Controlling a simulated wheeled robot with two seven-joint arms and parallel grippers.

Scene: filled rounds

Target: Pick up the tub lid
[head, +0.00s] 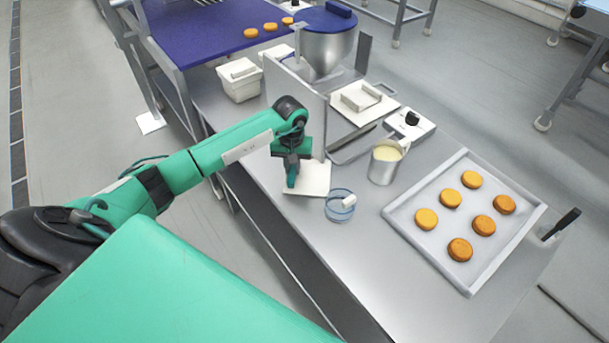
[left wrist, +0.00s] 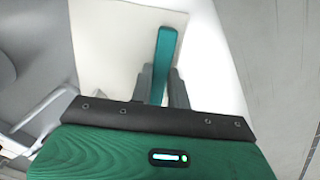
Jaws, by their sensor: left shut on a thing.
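A flat white square lid (head: 315,181) is under my left gripper near the counter's left edge. It also shows in the left wrist view (left wrist: 105,45). An upright teal bar (left wrist: 165,50), which looks like its handle, stands between the two dark fingers. My left gripper (head: 292,178) points down and is shut on this bar; its fingers also show in the left wrist view (left wrist: 160,88). I cannot tell whether the lid touches the counter. A white tub (head: 239,88) stands farther back on the counter. My right gripper is not in view.
A glass ring-shaped dish (head: 340,212) with a white piece is right beside the lid. A metal jug (head: 382,168) and a tray (head: 404,212) of several orange rounds lie to the right. A metal panel (head: 293,100) and a blue-lidded pot (head: 327,50) stand behind.

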